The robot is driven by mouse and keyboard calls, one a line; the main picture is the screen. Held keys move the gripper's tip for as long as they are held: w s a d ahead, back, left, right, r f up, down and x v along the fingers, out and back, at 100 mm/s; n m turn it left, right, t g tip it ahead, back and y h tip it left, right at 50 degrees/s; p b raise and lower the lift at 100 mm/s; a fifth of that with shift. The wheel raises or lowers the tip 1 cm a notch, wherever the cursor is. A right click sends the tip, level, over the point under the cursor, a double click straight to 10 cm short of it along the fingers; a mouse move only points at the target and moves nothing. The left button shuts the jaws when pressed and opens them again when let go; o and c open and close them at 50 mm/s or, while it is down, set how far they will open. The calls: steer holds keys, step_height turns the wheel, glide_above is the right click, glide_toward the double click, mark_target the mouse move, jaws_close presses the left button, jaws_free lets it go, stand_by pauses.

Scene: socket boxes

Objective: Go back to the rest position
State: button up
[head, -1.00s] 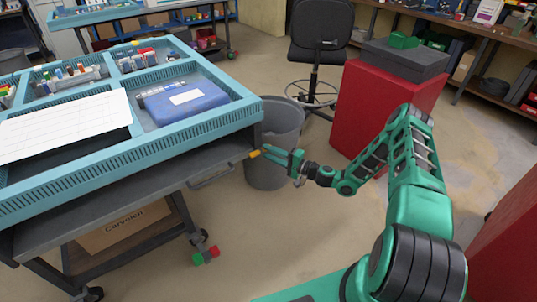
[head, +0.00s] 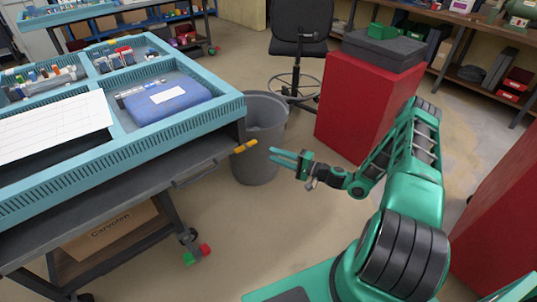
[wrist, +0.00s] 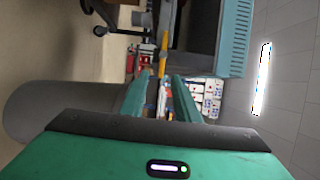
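My gripper (head: 273,156) is in front of the grey bin in the head view, held out to the right of the cart's corner. Its two green fingers are apart, with nothing between them. The open fingers also show in the wrist view (wrist: 160,98). An orange piece (head: 244,146) sticks out at the near right corner of the cart, a small gap from my fingertips in the head view. In the wrist view an orange strip (wrist: 163,62) stands beyond the fingers.
The cart with a blue organiser top (head: 180,127) fills the left. A blue case (head: 165,104) lies in it. A grey bin (head: 257,165) stands behind my gripper. A red cabinet (head: 355,112) and a black chair (head: 300,35) stand behind. Floor between cart and arm is clear.

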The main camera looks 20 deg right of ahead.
steer(key=shift+s+d, duration=0.2)
stand_by(0.4)
